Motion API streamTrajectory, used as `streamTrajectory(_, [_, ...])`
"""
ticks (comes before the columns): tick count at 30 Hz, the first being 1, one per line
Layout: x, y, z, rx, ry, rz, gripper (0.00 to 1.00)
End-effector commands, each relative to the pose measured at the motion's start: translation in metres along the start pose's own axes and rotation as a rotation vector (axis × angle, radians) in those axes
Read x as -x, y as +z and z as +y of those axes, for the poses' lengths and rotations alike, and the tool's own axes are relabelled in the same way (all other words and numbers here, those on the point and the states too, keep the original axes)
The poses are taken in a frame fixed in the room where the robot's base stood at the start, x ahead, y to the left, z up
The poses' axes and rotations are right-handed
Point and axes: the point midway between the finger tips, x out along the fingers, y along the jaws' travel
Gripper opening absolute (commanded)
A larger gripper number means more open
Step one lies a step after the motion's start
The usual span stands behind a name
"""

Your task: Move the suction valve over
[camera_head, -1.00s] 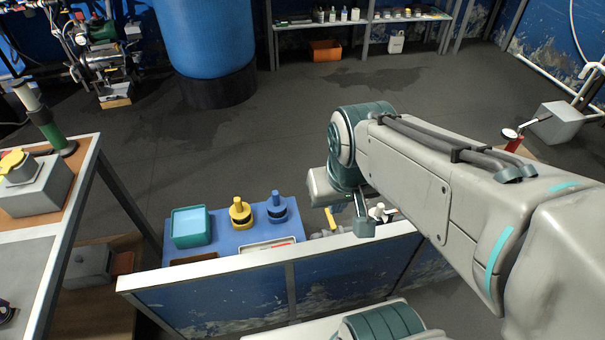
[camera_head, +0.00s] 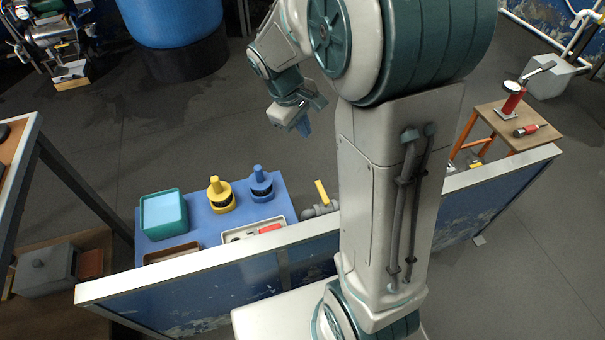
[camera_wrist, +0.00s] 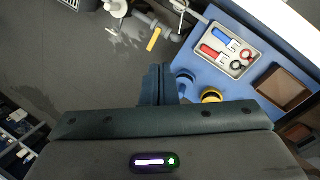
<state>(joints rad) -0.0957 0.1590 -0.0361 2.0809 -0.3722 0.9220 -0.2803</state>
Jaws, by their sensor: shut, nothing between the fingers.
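A grey pipe valve (camera_head: 322,210) with a yellow lever handle (camera_head: 322,191) stands just right of the blue table, partly hidden by my arm and the white-topped partition. It is the only lever valve I make out here; no label is readable. The yellow lever also shows in the wrist view (camera_wrist: 154,39), at the top, with pale pipework around it. My gripper (camera_head: 304,127) is raised above the floor beyond the blue table, apart from the valve. In the wrist view its fingers (camera_wrist: 158,84) are together and empty, with the valve beyond their tips.
The blue table (camera_head: 282,190) holds a teal bin (camera_head: 164,216), a yellow knob piece (camera_head: 220,196), a blue knob piece (camera_head: 261,184), a tool tray (camera_wrist: 227,52) and a brown tray (camera_wrist: 283,88). The partition (camera_head: 180,268) runs in front. A wooden stool (camera_head: 492,113) stands right.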

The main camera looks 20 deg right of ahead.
Motion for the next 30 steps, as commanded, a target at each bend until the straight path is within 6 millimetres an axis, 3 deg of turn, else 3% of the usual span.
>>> streamTrajectory(1, [-0.034, -0.016, -0.001, 0.056, 0.012, -0.031, 0.0])
streamTrajectory(11, [-0.187, -0.101, 0.009, 0.437, 0.109, -0.207, 0.0])
streamTrajectory(18, [-0.312, -0.153, 0.001, 0.721, 0.166, -0.339, 0.0])
streamTrajectory(21, [-0.356, -0.169, -0.005, 0.824, 0.186, -0.386, 0.0])
streamTrajectory(25, [-0.397, -0.182, -0.01, 0.921, 0.204, -0.431, 0.0])
streamTrajectory(30, [-0.421, -0.189, -0.014, 0.983, 0.215, -0.459, 0.0])
